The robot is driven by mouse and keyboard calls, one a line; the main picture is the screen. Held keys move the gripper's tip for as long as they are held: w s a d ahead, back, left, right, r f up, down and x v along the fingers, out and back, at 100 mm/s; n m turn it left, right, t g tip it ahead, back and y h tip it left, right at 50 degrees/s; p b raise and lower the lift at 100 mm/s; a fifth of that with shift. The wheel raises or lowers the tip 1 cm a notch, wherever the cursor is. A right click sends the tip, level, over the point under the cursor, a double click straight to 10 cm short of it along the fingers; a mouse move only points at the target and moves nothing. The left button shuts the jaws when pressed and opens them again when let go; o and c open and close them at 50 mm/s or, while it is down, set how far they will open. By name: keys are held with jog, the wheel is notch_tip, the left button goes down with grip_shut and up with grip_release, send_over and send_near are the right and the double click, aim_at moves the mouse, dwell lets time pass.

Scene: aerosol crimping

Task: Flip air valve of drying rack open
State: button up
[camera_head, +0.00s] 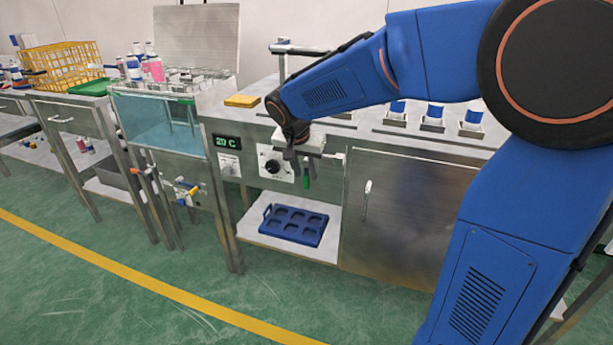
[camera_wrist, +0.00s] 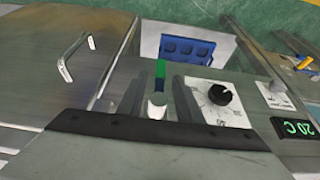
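The air valve with a green handle (camera_head: 306,180) is on the front panel of the metal bench, beside the dial. In the wrist view the green handle (camera_wrist: 160,70) points away from a pale round valve body (camera_wrist: 157,102). My gripper (camera_head: 300,164) is at the panel. In the wrist view its two dark fingers (camera_wrist: 158,95) stand apart, one on each side of the valve. I cannot tell whether either finger touches it. The upper part of the valve is partly hidden by my gripper in the head view.
A black dial (camera_head: 272,166) and a green "20 C" display (camera_head: 227,142) sit left of the valve. A blue tray (camera_head: 292,225) lies on the shelf below. A cabinet door handle (camera_head: 367,200) projects on the right. Yellow and blue valve handles (camera_head: 187,190) are further left.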

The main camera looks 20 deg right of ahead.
jog(key=shift+x, duration=1.35)
grip_shut()
